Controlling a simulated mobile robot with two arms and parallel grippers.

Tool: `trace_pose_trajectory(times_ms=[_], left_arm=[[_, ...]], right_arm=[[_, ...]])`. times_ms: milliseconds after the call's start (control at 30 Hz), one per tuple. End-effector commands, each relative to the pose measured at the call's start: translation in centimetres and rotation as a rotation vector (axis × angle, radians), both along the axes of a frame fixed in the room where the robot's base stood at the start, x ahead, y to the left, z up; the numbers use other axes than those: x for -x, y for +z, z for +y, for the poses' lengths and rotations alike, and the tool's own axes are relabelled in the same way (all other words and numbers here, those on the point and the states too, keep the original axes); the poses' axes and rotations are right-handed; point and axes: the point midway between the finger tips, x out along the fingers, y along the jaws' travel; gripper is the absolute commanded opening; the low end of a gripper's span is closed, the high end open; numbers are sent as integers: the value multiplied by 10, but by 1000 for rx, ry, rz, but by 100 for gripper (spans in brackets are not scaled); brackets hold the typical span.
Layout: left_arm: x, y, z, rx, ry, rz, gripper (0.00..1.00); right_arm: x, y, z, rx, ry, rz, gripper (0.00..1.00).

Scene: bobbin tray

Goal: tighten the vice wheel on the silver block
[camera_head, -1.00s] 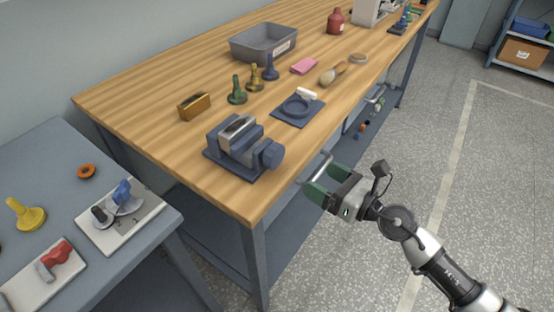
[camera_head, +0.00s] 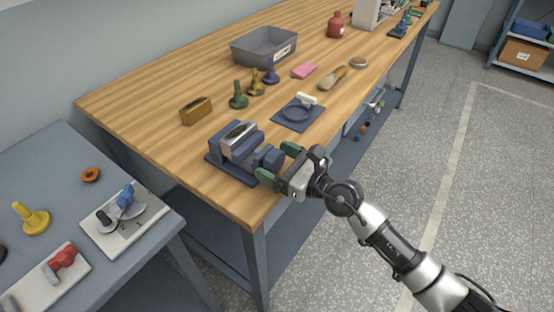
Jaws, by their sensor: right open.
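A blue-grey vice (camera_head: 229,158) stands near the front corner of the wooden workbench. The silver block (camera_head: 239,137) sits between its jaws. The vice wheel (camera_head: 268,159) is the dark blue knob at the vice's right end. My right gripper (camera_head: 278,162) is open, with green-padded fingers on either side of the wheel or just in front of it; I cannot tell whether they touch it. The gripper partly hides the wheel. My left gripper is not in view.
A brass block (camera_head: 196,111) lies left of the vice. Several bobbin-like pieces, a grey bin (camera_head: 241,50) and a brush (camera_head: 332,77) are farther back. A lower grey table (camera_head: 60,175) stands at left.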

Motion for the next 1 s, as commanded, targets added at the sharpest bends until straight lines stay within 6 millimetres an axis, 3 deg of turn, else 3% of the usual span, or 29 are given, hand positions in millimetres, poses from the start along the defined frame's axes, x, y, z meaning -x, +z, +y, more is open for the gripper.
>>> trace_pose_trajectory(times_ms=[233,567,1000], left_arm=[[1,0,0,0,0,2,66],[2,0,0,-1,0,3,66],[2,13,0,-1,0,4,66]], right_arm=[[0,0,1,0,0,0,86],[0,0,0,0,0,0,37],[-1,3,0,-72,-1,99,37]])
